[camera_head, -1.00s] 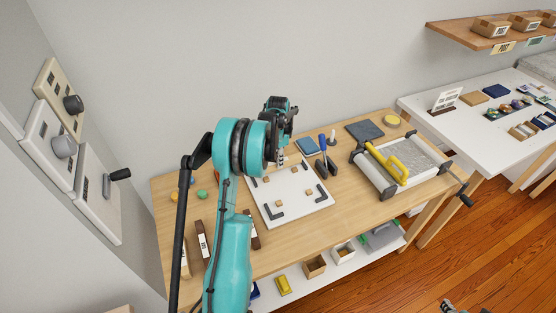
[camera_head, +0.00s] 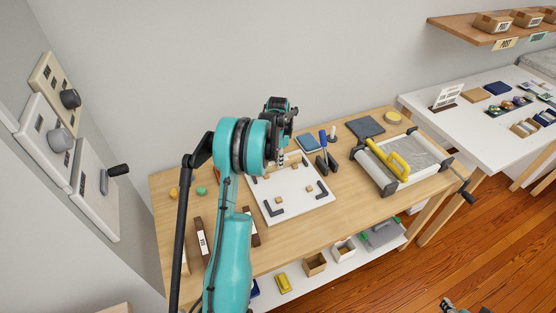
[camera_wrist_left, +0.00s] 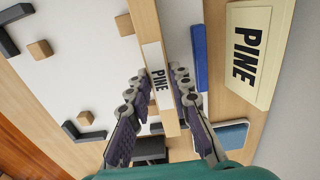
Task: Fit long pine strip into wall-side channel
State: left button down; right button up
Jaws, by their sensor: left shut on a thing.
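A long pine strip (camera_wrist_left: 148,40) with a white PINE label runs between the fingers of my left gripper (camera_wrist_left: 164,75) in the left wrist view. The gripper is shut on it. In the head view my left gripper (camera_head: 284,152) is over the wall-side edge of the white board (camera_head: 300,212), and the arm hides part of the board. The board carries black corner brackets (camera_head: 275,211) and small wooden blocks (camera_head: 280,200). The wall-side channel is not clearly visible. I cannot tell whether the strip touches the board.
A PINE card (camera_wrist_left: 250,50) and a blue block (camera_wrist_left: 200,58) lie beside the strip in the left wrist view. To the right are clamps (camera_head: 326,160), a roller frame (camera_head: 378,175) and a yellow tool (camera_head: 399,165). Dark strips (camera_head: 204,235) lie front left.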

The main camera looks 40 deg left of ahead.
pick_arm(q)
jog(key=c, duration=1.3)
grip_release()
notch_tip(320, 180, up, 12)
